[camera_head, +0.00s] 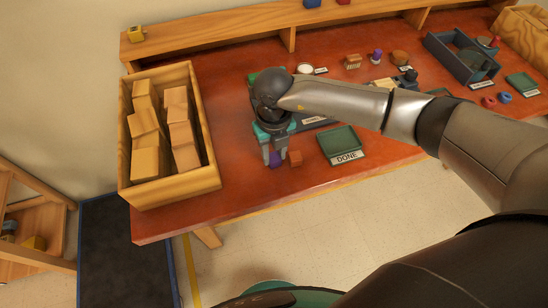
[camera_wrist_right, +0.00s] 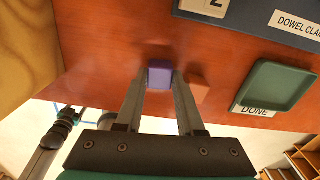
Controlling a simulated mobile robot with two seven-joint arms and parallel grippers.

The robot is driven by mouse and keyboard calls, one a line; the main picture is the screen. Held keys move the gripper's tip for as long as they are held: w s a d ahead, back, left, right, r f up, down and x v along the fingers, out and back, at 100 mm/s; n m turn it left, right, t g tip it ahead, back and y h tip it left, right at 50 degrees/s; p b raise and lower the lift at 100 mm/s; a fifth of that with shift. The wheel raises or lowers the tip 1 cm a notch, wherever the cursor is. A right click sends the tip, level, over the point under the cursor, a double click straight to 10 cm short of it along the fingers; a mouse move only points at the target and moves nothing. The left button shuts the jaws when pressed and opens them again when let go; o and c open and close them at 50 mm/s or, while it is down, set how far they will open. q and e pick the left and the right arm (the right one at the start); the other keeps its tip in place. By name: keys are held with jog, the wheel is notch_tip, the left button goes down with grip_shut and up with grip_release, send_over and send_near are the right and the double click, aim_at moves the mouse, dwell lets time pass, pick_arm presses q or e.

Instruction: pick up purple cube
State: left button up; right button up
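The purple cube (camera_head: 276,159) sits on the red-brown tabletop near its front edge. In the right wrist view the purple cube (camera_wrist_right: 160,76) lies between the tips of my right gripper (camera_wrist_right: 161,82). In the head view my right gripper (camera_head: 275,152) points down over the cube, with a finger on each side. The fingers are apart; firm contact with the cube is not visible. The fingers partly cover the cube in the head view. My left gripper is not in view.
An orange cube (camera_head: 295,157) stands close beside the right finger. A green tray (camera_head: 339,139) labelled DONE lies to the right. A wooden crate of blocks (camera_head: 211,178) stands at the left. The table's front edge is close by.

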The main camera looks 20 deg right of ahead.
grip_shut()
jog(key=shift+r, duration=0.1)
